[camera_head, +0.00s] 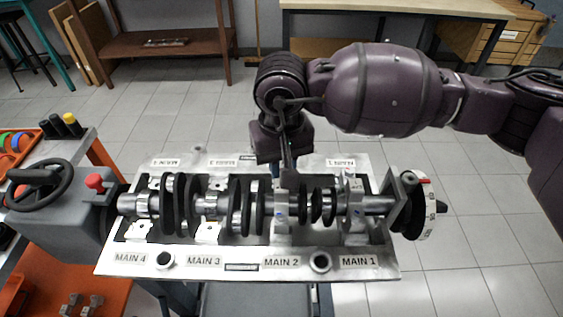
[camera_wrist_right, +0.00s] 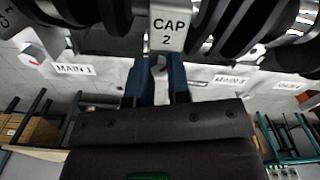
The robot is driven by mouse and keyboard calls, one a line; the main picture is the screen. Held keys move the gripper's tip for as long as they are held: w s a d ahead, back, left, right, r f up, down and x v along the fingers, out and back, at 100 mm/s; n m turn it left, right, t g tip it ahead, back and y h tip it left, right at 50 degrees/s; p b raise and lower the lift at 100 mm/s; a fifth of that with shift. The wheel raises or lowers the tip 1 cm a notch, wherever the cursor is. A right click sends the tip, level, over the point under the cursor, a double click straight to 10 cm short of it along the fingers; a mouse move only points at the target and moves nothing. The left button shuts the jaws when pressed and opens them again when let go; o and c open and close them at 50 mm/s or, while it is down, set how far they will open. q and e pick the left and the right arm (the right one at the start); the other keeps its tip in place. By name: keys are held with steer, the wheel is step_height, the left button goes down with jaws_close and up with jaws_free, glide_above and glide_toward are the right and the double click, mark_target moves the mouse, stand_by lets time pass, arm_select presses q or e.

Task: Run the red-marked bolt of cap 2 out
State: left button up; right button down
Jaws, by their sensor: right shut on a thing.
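Cap 2 (camera_head: 281,212) is a pale metal cap over the crankshaft (camera_head: 210,204), between the MAIN 2 labels. In the right wrist view its face (camera_wrist_right: 167,30) reads "CAP 2". My right gripper (camera_wrist_right: 161,88) has its two blue fingers shut on the red-marked bolt (camera_wrist_right: 159,67) at the cap's far side. In the head view the right gripper (camera_head: 277,170) points down behind cap 2, and the bolt is hidden. My left gripper is not in view.
A handwheel (camera_head: 38,184) and an orange tray (camera_head: 14,165) are at left.

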steer(key=shift+f+n+b, duration=0.2)
steer(key=shift+n+b, duration=0.4)
steer(key=shift+n, duration=0.5)
steer(key=shift+s, duration=0.1)
steer(key=c, duration=1.1)
jaws_free()
steer(key=shift+o, duration=0.2)
steer(key=shift+r, duration=0.15)
step_height(320, 180, up, 11)
steer(key=p, duration=0.1)
